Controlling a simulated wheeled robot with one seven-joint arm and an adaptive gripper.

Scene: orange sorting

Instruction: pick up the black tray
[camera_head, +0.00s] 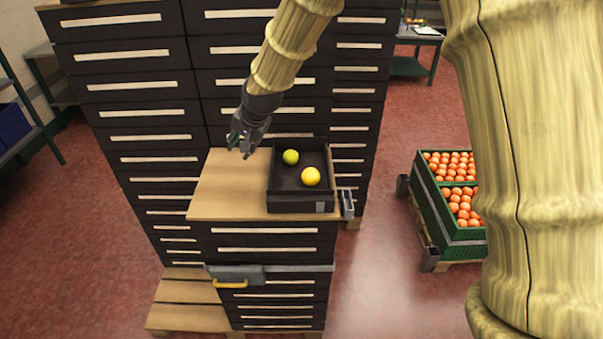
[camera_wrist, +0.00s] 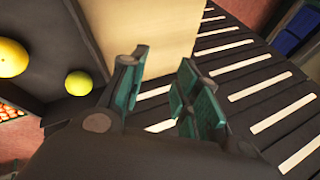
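The black tray (camera_head: 300,203) sits on the right part of a wooden top on a dark drawer cabinet in the head view. It holds a green-yellow fruit (camera_head: 290,157) and a larger yellow fruit (camera_head: 311,176). My gripper (camera_head: 239,150) is left of the tray's back left corner, apart from it, with nothing between the fingers. In the wrist view my gripper (camera_wrist: 165,95) is open, its fingers spread. The tray (camera_wrist: 45,100) shows at the left there, with the green-yellow fruit (camera_wrist: 79,83) and the yellow fruit (camera_wrist: 12,57) inside.
Tall dark drawer cabinets (camera_head: 140,113) stand behind the wooden top (camera_head: 225,190). A metal bracket (camera_head: 347,204) is beside the tray's right side. The wooden top left of the tray is bare.

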